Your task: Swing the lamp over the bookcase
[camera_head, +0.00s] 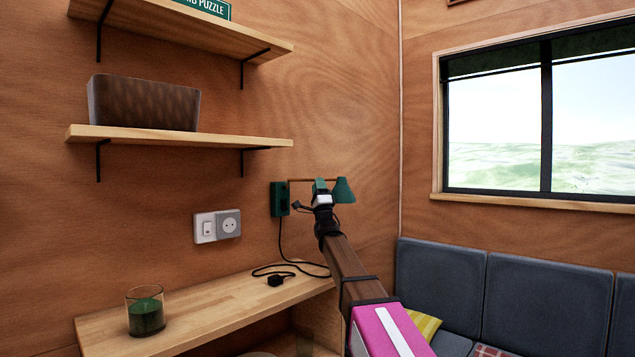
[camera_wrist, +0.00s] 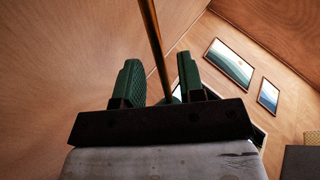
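The wall lamp has a green wall box (camera_head: 280,198), a thin brass arm (camera_head: 299,180) and a green shade (camera_head: 344,191). The shade sits to the right of the box, near the room's corner. The low wooden bookcase (camera_head: 215,308) stands along the wall, below and left of the lamp. My gripper (camera_head: 320,186) is at the lamp arm, just left of the shade. In the wrist view, the brass arm (camera_wrist: 154,40) runs between my two green fingers, which stand apart with gaps beside the rod. The rod's lower end is hidden behind the gripper body.
A green candle glass (camera_head: 146,311) and a black plug (camera_head: 276,280) with its cable lie on the bookcase top. Two wall shelves are above, the lower (camera_head: 180,137) holding a brown basket (camera_head: 143,103). A grey sofa (camera_head: 520,295) is at right under the window.

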